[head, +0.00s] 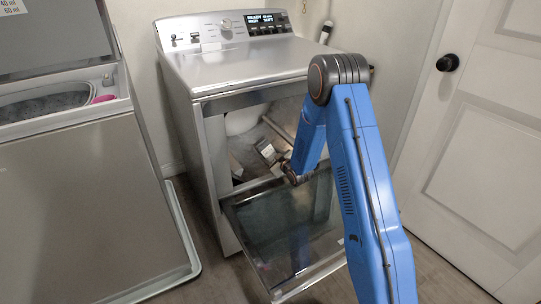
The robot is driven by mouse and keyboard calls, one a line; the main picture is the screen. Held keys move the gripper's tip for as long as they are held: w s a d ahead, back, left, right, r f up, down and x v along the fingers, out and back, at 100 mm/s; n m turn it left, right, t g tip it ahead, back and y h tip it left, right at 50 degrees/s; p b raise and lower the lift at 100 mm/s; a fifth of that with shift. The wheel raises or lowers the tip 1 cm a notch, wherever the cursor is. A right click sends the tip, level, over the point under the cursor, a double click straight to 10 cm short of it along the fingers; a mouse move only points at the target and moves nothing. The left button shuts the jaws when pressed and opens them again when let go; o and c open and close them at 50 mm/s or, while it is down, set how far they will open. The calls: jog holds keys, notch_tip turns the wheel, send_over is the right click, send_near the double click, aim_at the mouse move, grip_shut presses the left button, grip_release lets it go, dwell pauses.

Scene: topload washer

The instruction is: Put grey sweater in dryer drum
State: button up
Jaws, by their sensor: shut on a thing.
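The dryer (235,68) stands in the middle of the head view with its glass door (285,235) folded down open. The pale drum (242,121) shows through the opening. My arm reaches in from the right over the open door. My gripper (267,151) is at the dryer opening, low and inside the front edge. It is shut on a dim grey mass, the grey sweater (243,158), which shows just left of the fingers. The shadow and the fingers hide much of the sweater, and I cannot tell whether it touches the drum floor.
A topload washer (80,190) with its lid up stands on the left, with grey contents in its tub and a pink thing (103,99) at its rim. A white door (490,150) with a black knob is on the right. The open dryer door juts out over the floor.

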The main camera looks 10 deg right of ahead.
jog(key=shift+f, duration=0.65)
jog(key=o, duration=1.3)
jog(key=shift+o, duration=0.2)
jog(key=shift+f, duration=0.1)
jog(key=shift+s, duration=0.15)
